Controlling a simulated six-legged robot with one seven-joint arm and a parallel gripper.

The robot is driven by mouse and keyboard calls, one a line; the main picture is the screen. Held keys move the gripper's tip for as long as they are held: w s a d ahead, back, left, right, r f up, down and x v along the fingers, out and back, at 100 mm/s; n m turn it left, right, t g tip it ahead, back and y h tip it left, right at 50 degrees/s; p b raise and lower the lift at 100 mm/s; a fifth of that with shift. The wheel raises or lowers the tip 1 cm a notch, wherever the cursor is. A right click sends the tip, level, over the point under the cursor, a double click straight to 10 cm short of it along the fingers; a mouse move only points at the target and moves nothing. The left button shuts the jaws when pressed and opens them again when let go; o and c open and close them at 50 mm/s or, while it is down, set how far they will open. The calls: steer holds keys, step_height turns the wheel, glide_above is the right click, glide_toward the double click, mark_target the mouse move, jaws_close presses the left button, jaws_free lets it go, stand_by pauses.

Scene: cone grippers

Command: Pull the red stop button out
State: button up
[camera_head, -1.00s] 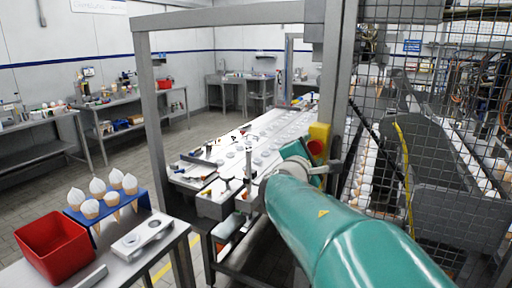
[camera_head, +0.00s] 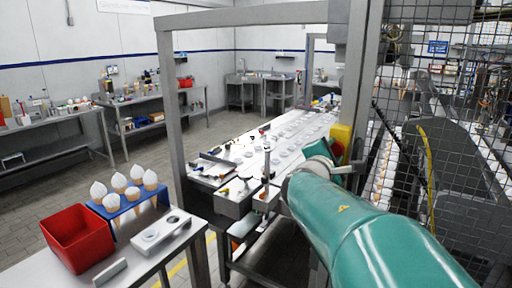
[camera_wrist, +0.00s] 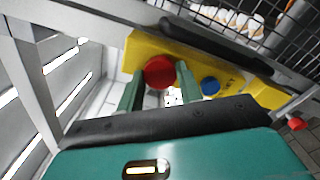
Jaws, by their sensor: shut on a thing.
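The red stop button (camera_wrist: 160,72) is a round red knob on the yellow control box (camera_wrist: 137,48) in the wrist view. My gripper (camera_wrist: 160,84) has one green finger on each side of the button and is shut on it. The button still sits against the box face, and any small gap behind it cannot be told. In the head view, the yellow box (camera_head: 341,136) is on the grey frame post, with my green gripper (camera_head: 320,150) at its left side. The button is mostly hidden there.
A blue button (camera_wrist: 210,86) sits right of the red one on the box. A grey post and wire mesh (camera_head: 440,100) stand close to my arm. A conveyor table (camera_head: 285,135) lies behind. A red bin (camera_head: 77,238) and cones (camera_head: 130,187) are on the left table.

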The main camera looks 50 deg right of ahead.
steer(key=shift+s+a+f, duration=0.1)
steer(key=shift+a, duration=0.85)
stand_by(1.0)
steer(key=o, duration=0.9)
steer(key=shift+a, duration=0.1)
steer(key=a, duration=0.4)
steer(key=s+a, duration=0.1)
steer(key=a, duration=0.1)
steer(key=shift+s+a, duration=0.1)
steer(key=shift+a, duration=0.2)
stand_by(0.4)
